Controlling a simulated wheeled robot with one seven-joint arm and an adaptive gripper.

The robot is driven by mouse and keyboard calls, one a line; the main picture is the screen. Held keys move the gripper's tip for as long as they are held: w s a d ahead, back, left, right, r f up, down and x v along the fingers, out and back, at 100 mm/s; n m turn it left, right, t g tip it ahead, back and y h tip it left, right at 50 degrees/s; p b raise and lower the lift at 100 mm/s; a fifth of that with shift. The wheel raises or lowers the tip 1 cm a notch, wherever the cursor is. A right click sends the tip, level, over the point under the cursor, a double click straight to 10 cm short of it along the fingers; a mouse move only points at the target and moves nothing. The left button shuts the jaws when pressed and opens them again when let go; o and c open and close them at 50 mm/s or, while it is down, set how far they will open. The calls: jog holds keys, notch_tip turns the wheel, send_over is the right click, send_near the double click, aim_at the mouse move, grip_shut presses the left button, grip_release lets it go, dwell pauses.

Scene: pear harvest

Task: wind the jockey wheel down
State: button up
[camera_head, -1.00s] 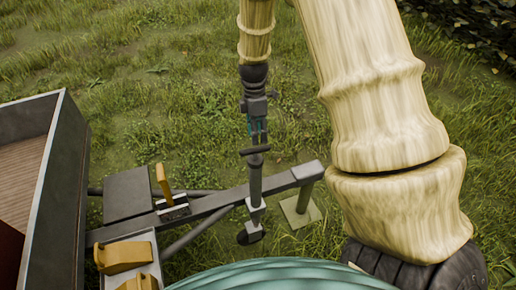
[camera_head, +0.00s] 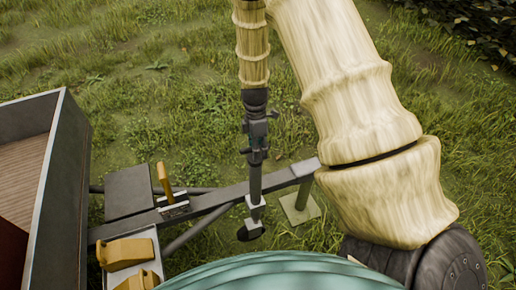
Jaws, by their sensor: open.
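The jockey wheel is a grey upright tube (camera_head: 255,180) clamped to the trailer's drawbar (camera_head: 218,199), with a small dark wheel (camera_head: 250,232) at its foot. My gripper (camera_head: 256,153) hangs from above, directly over the tube's top. It is open, and its fingers overlap the crank in the picture. Only a short dark piece of the crank handle (camera_head: 245,151) shows at the left of the fingers. Whether the fingers touch the handle or stand around it, I cannot tell.
The trailer box (camera_head: 62,165) stands at the left. A yellow lever (camera_head: 163,178) and yellow chocks (camera_head: 126,254) sit on the drawbar frame. A post on a square plate (camera_head: 301,207) stands under the drawbar's right end. Grass beyond is open.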

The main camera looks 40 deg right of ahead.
jog(key=shift+c, duration=0.3)
grip_shut()
